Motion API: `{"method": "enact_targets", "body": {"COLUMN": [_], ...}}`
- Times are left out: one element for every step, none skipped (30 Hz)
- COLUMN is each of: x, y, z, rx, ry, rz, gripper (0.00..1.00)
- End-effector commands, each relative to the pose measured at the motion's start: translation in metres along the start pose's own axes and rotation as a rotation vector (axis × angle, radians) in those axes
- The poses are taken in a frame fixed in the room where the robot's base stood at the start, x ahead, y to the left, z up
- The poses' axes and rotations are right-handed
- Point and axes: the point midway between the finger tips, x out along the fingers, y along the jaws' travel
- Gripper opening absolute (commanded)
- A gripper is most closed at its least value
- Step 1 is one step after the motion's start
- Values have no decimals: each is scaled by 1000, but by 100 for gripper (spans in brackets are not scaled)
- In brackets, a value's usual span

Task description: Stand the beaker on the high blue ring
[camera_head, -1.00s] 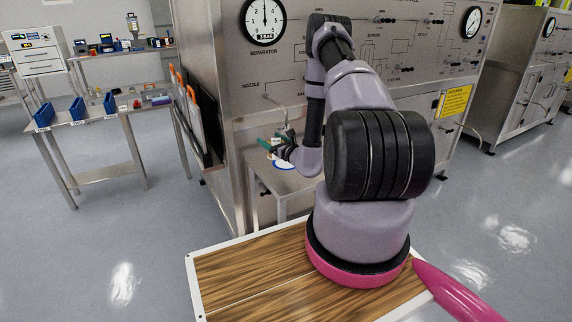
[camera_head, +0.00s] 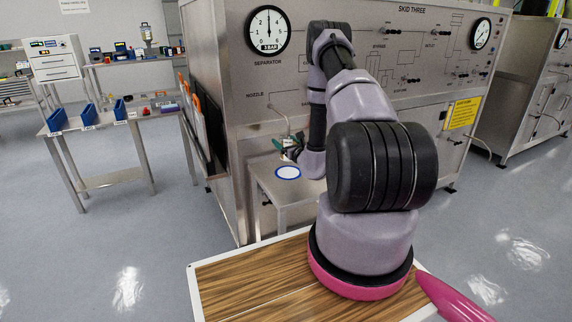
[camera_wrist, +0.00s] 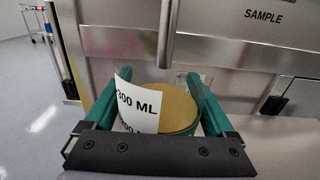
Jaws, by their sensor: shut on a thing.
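A white disc with a blue ring (camera_head: 288,172) lies on a small metal stand in the head view, with nothing seen on it. My gripper (camera_head: 285,147) is behind and above the ring, close to the skid's front panel. In the wrist view, my gripper's green fingers (camera_wrist: 153,90) are shut on the beaker (camera_wrist: 178,108), one on each side. The beaker has a white "300 ML" label and a brown round top surface. It looks close to upright. In the head view the beaker is too small and covered to make out clearly.
A metal nozzle pipe (camera_wrist: 169,35) hangs just behind and above the beaker. The steel skid panel (camera_head: 350,85) stands close behind my gripper. The small metal stand (camera_head: 270,190) has bare room around the ring. A bench with blue bins (camera_head: 89,115) is far left.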

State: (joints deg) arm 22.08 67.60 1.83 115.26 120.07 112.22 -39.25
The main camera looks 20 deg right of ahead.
Motion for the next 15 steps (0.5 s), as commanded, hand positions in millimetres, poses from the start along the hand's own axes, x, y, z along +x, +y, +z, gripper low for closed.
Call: {"method": "enact_targets", "body": {"x": [0, 0, 0, 0, 0, 0, 0, 0, 0, 0, 0, 0, 0, 0, 0], "y": [0, 0, 0, 0, 0, 0, 0, 0, 0, 0, 1, 1, 1, 1, 1], "z": [-11, -15, -20, -23, -25, -27, -28, -31, -35, -38, -42, -49, -54, -59, -64], "rx": [1, 0, -1, -1, -1, -1, -1, -1, -1, -1, -1, 0, -1, -1, 0], "ry": [2, 2, 1, 1, 0, -1, -1, -1, 0, 0, 0, 2, 1, 1, 1], "rz": [0, 1, 1, 1, 1, 1, 1, 1, 1, 2, 2, 2, 2, 2, 2], "gripper": [33, 33, 33, 33, 33, 33, 33, 33, 33, 33, 33, 33, 33, 33, 33]}}
